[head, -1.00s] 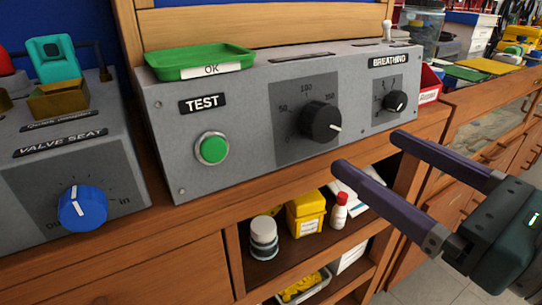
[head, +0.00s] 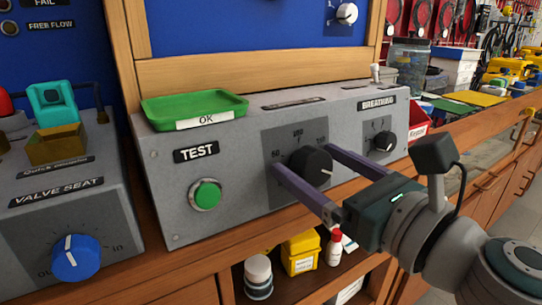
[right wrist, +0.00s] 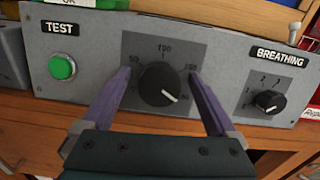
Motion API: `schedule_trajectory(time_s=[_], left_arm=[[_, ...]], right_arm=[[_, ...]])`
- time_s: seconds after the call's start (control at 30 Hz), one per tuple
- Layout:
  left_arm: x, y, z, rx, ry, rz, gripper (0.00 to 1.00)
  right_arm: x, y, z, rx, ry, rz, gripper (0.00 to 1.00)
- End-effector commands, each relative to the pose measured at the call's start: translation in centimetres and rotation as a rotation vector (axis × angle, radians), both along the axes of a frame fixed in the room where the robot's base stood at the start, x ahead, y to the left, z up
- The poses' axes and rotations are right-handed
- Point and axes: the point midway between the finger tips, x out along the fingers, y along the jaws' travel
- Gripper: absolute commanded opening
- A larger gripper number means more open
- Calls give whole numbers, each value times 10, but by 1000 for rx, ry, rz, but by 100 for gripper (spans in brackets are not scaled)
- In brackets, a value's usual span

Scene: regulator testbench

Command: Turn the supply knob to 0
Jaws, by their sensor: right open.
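A large black knob (head: 311,165) sits on the grey test panel, on a darker square with a scale marked 50, 100 and 150. No word "supply" is readable. Its white pointer faces lower right, past 150, and it shows in the right wrist view (right wrist: 159,84). My right gripper (head: 303,158) is open, with its two purple fingers on either side of this knob. In the right wrist view the fingers (right wrist: 160,73) flank the knob with a visible gap on each side. The lower part of the scale is partly hidden. My left gripper is not in view.
On the same panel are a green TEST button (head: 205,195) and a smaller BREATHING knob (head: 386,141). A green OK tray (head: 195,108) lies on top. A blue VALVE SEAT knob (head: 75,257) is at left. A shelf with bottles and a yellow box (head: 300,254) is below.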

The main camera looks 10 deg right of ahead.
Motion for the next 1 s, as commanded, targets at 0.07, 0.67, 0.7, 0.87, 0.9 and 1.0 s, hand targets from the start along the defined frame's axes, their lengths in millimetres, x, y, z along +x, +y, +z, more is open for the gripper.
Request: schedule_trajectory(time_s=[0.07,0.67,0.7,0.87,0.9,1.0], left_arm=[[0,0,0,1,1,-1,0],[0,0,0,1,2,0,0],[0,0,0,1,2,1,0],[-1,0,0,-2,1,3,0],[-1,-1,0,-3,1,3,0],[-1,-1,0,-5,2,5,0]], right_arm=[[0,0,0,0,0,0,94],[0,0,0,0,-1,0,30],[0,0,0,0,-1,0,25],[0,0,0,0,-1,0,8],[0,0,0,0,-1,0,8],[0,0,0,-4,-3,1,8]])
